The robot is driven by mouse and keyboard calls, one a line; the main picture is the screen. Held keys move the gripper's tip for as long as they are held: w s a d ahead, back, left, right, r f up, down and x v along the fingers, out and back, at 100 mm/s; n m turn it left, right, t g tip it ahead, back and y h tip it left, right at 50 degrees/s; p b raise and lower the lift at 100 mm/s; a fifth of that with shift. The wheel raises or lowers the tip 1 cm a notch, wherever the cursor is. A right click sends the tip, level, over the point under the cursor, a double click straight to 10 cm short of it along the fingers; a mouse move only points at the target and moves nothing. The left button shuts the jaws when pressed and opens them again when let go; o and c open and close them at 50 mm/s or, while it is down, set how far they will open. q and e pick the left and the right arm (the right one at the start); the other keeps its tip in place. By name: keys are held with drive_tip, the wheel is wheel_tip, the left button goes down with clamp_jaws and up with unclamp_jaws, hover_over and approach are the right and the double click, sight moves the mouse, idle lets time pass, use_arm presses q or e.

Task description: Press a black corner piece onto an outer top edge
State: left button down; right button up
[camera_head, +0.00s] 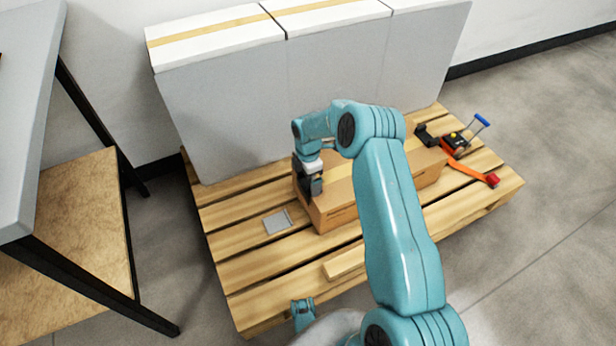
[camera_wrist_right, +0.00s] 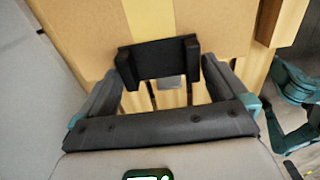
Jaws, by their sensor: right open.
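A black corner piece (camera_wrist_right: 158,60) lies at the edge of a brown cardboard box (camera_wrist_right: 205,25) in the right wrist view. My right gripper (camera_wrist_right: 163,70) is open, with one finger on each side of the piece. I cannot tell whether the fingers touch it or whether it is fully seated. In the head view my right gripper (camera_head: 310,190) points down at the near left end of the box (camera_head: 340,205). A second black corner piece (camera_head: 426,135) shows at the far right end of the box.
The box stands on a wooden pallet (camera_head: 240,240), before tall grey, white-topped boxes (camera_head: 225,115). A flat grey plate (camera_head: 278,221) lies left of it. An orange strap (camera_head: 470,172) with a blue-handled tensioner (camera_head: 466,135) lies at right. A table (camera_head: 25,120) stands at left.

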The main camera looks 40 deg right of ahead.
wheel_tip(320, 180, up, 7)
drive_tip(key=p, duration=0.4)
drive_tip(key=shift+f, duration=0.15)
idle(0.8)
drive_tip(key=s+a+f+m+y, duration=0.2)
drive_tip(key=s+a+f+m, duration=0.1)
drive_tip(key=a, duration=0.7)
drive_tip(key=s+a+f+m+y, duration=0.1)
drive_tip(key=s+a+f+m, duration=0.25)
drive_tip(key=a, duration=0.65)
drive_tip(key=s+a+r+m+y, duration=0.1)
drive_tip(key=s+a+m, duration=0.95)
drive_tip(key=s, duration=0.55)
wheel_tip(320, 180, up, 30)
drive_tip(key=a+p, duration=0.1)
drive_tip(key=p, duration=2.9)
drive_tip(key=shift+s+a+r+n+p, duration=0.2)
drive_tip(key=shift+s+n+p, duration=0.1)
drive_tip(key=shift+p, duration=0.05)
